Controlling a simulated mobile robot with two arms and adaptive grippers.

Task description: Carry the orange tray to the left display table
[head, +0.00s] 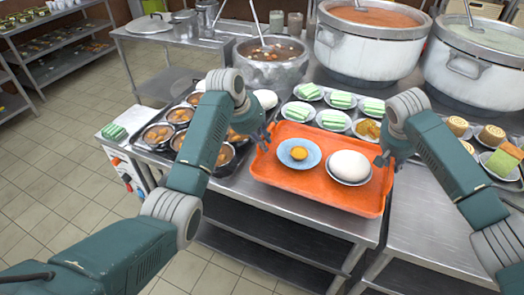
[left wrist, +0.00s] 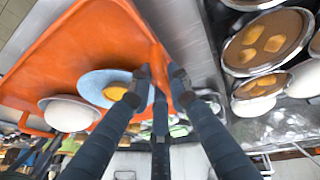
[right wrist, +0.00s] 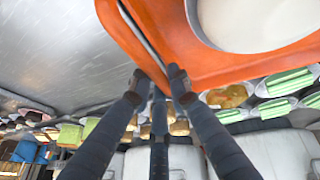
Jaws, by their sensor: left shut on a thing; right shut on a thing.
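The orange tray (head: 270,172) is at the front of the steel table in the head view, roughly level. I cannot tell whether it rests on the table or is slightly raised. It holds a blue plate (head: 286,160) with a yellow-orange item and a bowl (head: 350,182) with a white dome. My left gripper (head: 263,134) is shut on the tray's left rim, which shows between its fingers in the left wrist view (left wrist: 160,75). My right gripper (head: 384,158) is shut on the right rim, also seen in the right wrist view (right wrist: 160,75).
Small plates with green-and-white pieces (head: 340,100) sit behind the tray. Dark bowls (head: 158,135) stand left of it. Large stockpots (head: 365,50) line the back. A side table (head: 150,38) with pots and a shelf rack (head: 60,45) stand at the upper left. Tiled floor (head: 75,120) is clear.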

